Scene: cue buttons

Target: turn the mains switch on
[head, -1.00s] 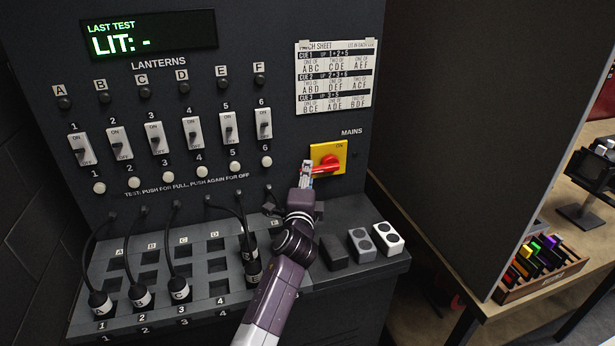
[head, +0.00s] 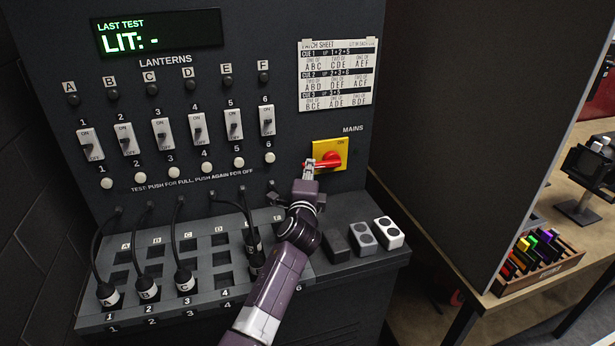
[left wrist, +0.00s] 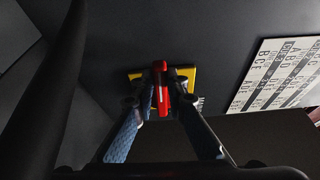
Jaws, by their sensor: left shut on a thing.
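The mains switch is a yellow plate (head: 340,148) with a red rotary handle (head: 331,160), on the dark panel below the word MAINS. The word ON shows at the top of the plate. In the head view the handle lies close to level, its left end at my gripper. My left gripper (head: 309,170) is shut on the handle. In the left wrist view the red handle (left wrist: 160,88) stands between the two fingertips (left wrist: 161,102), with the yellow plate (left wrist: 188,76) behind. The fingers hide part of the plate. My right gripper is in neither view.
Several white toggle switches (head: 197,128) line the panel to the left. A patch sheet (head: 337,75) hangs above the mains switch. Below are a sloped patch bay (head: 195,262) with cabled plugs and several small blocks (head: 388,232). A dark partition (head: 470,120) stands at right.

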